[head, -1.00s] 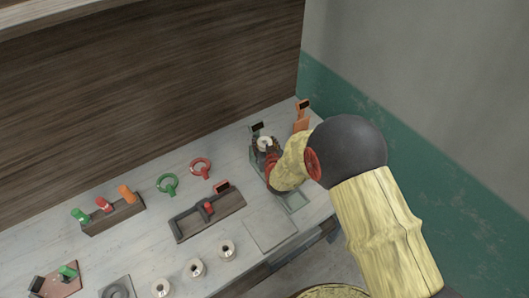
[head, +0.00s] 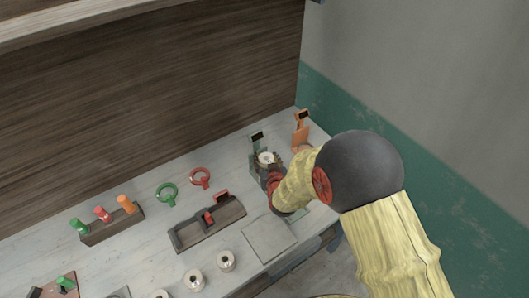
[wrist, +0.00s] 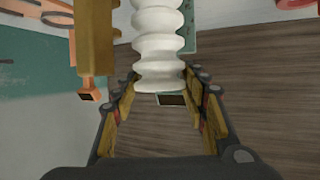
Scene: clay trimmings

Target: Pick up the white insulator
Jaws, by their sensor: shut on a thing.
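The white insulator (wrist: 158,42) is a ribbed column that fills the upper middle of the wrist view, between the two fingers. In the head view only its pale ringed end (head: 266,159) shows, near the back right of the bench. My gripper (wrist: 160,82) is shut on it; in the head view the gripper (head: 272,174) is partly hidden by my arm. A green stand with a black plate (head: 257,139) is right behind the insulator. I cannot tell whether the insulator touches the stand.
An orange stand (head: 301,130) is close on the right, near the wall. Red (head: 200,177) and green (head: 167,193) rings, a dark tray (head: 185,239) and several white spools lie to the left. A flat grey plate (head: 268,240) is in front. The wooden back panel (head: 150,90) rises behind.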

